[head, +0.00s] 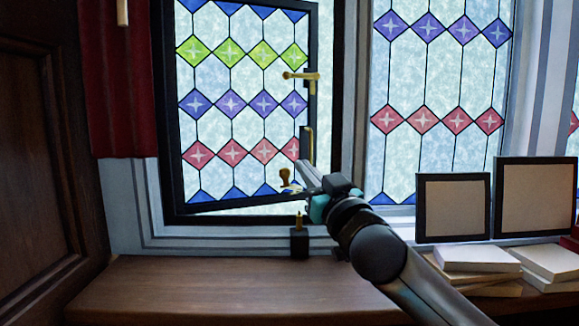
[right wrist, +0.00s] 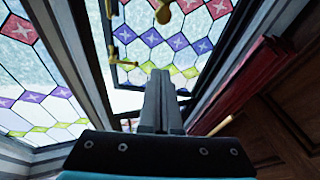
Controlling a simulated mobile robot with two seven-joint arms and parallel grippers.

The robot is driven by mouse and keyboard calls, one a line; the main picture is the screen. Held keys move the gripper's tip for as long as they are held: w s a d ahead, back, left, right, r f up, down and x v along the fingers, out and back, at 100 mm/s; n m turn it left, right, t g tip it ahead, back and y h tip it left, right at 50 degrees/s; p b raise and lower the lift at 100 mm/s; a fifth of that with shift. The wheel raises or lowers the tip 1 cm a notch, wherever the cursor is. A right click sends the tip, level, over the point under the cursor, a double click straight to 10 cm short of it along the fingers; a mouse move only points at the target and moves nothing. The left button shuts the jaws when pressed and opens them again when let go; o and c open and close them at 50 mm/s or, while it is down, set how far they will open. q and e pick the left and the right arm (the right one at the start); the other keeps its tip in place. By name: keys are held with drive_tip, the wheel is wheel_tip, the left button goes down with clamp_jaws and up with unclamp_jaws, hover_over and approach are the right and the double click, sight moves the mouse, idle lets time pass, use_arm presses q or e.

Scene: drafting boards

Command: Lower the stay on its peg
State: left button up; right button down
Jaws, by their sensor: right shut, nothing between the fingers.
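The casement window (head: 312,100) has a dark frame and leaded coloured glass, and it stands ajar. A brass knob-ended piece (head: 286,177), which looks like the end of the stay, shows low at the casement's right side. A brass knob also shows at the top of the right wrist view (right wrist: 163,14). The small brass peg (head: 299,221) stands upright on a black block (head: 299,243) on the sill, below the knob and apart from it. My right gripper (head: 304,172) is shut and empty, just right of the knob. It hides part of the stay. My left gripper is not in view.
A brass handle (head: 301,76) sits higher on the casement. Two dark picture frames (head: 453,208) and white books (head: 478,259) stand right of my arm. A red curtain (head: 118,90) and dark wood panel (head: 35,150) are at left. The wooden top (head: 190,290) is clear.

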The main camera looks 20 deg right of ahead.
drive_tip(key=p+x, duration=0.2)
drive_tip(key=x, duration=0.8)
drive_tip(key=shift+w+p, duration=0.15)
drive_tip(key=shift+p, duration=0.25)
drive_tip(key=shift+s+d+f, duration=0.1)
drive_tip(key=shift+f, duration=0.9)
drive_tip(key=shift+s+f, duration=0.1)
drive_tip(key=shift+f, duration=0.95)
drive_tip(key=shift+b, duration=0.3)
